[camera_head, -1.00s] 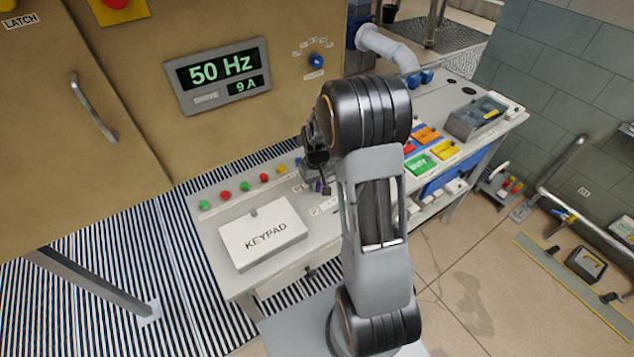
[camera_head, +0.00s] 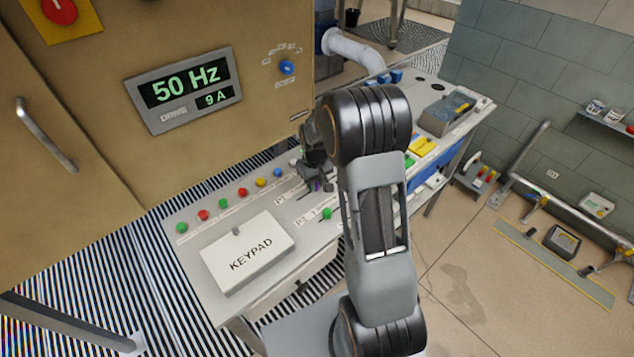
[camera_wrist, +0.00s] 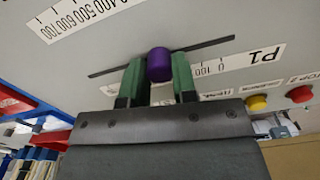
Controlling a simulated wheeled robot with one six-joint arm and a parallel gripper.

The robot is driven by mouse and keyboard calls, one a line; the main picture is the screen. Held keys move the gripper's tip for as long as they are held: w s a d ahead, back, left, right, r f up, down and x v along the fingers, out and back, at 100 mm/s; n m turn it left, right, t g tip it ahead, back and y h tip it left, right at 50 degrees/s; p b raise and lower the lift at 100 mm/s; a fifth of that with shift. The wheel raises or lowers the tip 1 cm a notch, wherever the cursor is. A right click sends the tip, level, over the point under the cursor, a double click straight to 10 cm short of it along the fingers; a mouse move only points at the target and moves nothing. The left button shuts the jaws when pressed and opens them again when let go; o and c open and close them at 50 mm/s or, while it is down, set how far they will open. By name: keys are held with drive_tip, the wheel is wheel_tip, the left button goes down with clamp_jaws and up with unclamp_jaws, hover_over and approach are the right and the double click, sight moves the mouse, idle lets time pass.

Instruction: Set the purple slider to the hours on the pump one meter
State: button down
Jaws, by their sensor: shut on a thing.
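The purple slider (camera_wrist: 159,65) sits on its dark slot in the panel, beside the scale label P1 (camera_wrist: 263,55). My gripper (camera_wrist: 158,78) is shut on the slider's knob, one green finger on each side. In the head view my arm covers most of the slider, and a little purple (camera_head: 316,186) shows below my gripper. The pump one meter is not identifiable in either view.
The panel desk carries a white keypad box (camera_head: 248,252), a row of coloured buttons (camera_head: 203,215) and a green slider knob (camera_head: 327,213) near the P2 label. A drive display (camera_head: 185,92) on the cabinet reads 50 Hz and 9 A. Floor at the right is partly open.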

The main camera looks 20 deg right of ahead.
drive_tip(key=c, duration=0.9)
unclamp_jaws()
drive_tip(key=shift+r, duration=0.1)
wheel_tip(320, 180, up, 14)
drive_tip(key=shift+f+b, duration=0.15)
drive_tip(key=shift+b, duration=0.7)
